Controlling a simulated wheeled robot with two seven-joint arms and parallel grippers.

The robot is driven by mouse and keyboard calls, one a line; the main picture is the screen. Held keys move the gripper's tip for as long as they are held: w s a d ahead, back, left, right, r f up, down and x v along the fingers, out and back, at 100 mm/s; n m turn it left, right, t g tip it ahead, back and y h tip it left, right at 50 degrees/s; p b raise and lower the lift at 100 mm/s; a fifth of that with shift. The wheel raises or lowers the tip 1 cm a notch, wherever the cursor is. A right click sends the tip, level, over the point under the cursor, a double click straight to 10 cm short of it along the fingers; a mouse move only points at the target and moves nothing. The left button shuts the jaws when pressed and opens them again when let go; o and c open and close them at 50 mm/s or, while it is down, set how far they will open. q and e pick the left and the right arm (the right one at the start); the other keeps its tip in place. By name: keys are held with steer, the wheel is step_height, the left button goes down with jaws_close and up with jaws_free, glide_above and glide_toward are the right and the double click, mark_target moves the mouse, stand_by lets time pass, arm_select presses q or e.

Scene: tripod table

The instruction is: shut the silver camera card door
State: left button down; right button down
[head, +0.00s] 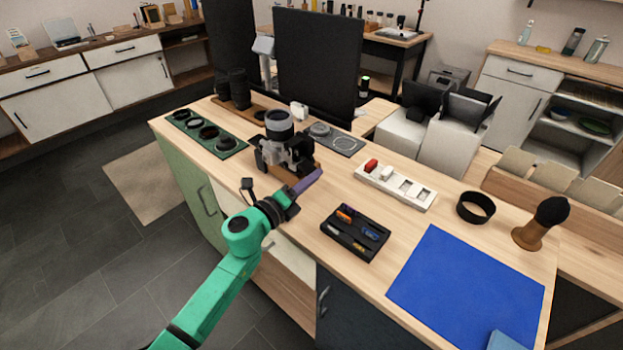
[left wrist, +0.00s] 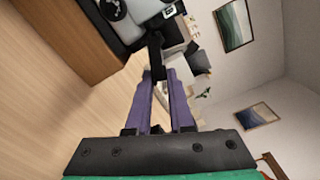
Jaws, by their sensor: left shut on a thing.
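The silver camera (head: 277,157), silver and black with a large lens pointing up, sits on a wooden stand near the table's left front edge. It shows partly at the top of the left wrist view (left wrist: 125,14). A dark flap (left wrist: 156,52), which looks like its card door, sticks out from the camera toward my fingertips. My left gripper (head: 313,178), with purple fingers, is beside the camera at its right front. In the left wrist view its fingers (left wrist: 163,76) are nearly together, shut on the flap's end. The door's exact angle is hard to tell. My right gripper is out of view.
A black tray (head: 332,238) with small cards lies right of my left gripper. A white block with slots (head: 397,198), a black ring (head: 475,219) and a blue mat (head: 432,272) are further right. A green lens tray (head: 229,151) and a grey mat (head: 348,150) flank the camera.

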arm_select(q)
steer(key=shift+d+r+n+p, duration=0.1)
steer(key=shift+r+n+p, duration=0.8)
steer(key=shift+n+p, duration=0.65)
steer(key=shift+r+n+p, duration=0.35)
steer(key=shift+n+p, duration=0.4)
steer(key=shift+n, duration=0.2)
steer(key=shift+r+n+p, duration=0.3)
steer(key=shift+n+p, duration=0.45)
steer(key=shift+n, duration=0.15)
